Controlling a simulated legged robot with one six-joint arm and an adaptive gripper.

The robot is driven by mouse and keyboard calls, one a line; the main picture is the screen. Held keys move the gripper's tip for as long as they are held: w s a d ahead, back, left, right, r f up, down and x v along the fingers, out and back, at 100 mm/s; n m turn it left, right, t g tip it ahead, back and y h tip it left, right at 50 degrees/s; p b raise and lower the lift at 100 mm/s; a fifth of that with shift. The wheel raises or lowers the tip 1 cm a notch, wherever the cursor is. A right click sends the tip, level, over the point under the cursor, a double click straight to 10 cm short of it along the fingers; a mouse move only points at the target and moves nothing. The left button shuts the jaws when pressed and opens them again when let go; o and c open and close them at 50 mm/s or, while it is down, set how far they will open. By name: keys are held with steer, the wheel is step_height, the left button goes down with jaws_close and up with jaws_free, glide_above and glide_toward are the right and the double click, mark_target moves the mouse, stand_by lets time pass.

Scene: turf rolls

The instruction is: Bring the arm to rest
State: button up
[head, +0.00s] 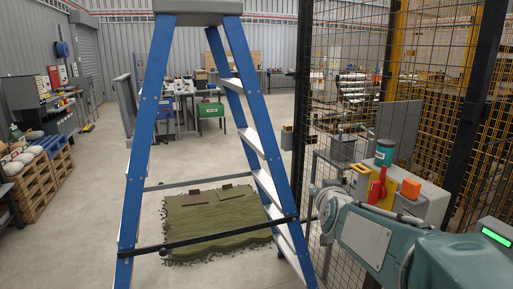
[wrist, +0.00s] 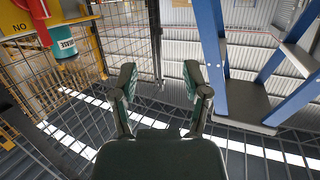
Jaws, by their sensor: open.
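My gripper (wrist: 160,82) shows in the wrist view with its two dark fingers spread apart and nothing between them. Behind the fingers are wire mesh (wrist: 105,45) and a blue stepladder (wrist: 210,35), which stands to the right. I cannot tell from this view how far the fingers are from the mesh. In the head view, grey-green machinery that may be my own arm fills the lower right, and I cannot make out the gripper's fingers there.
The blue stepladder (head: 150,130) stands open close in front. Green turf (head: 215,222) lies on the floor behind it. Floor at left is clear beyond the pallets (head: 45,190).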

steer(key=s+f+g, duration=0.3)
steer(key=s, duration=0.8)
steer(key=s+f+g, duration=0.3)
steer(key=s+f, duration=0.1)
steer(key=s, duration=0.6)
steer(key=s+f+g+y, duration=0.1)
steer(key=s+f+g, duration=0.2)
steer(key=s, duration=0.8)
steer(key=shift+s+a+f+n+g, duration=0.3)
steer(key=shift+a+n, duration=0.1)
steer(key=shift+a, duration=0.05)
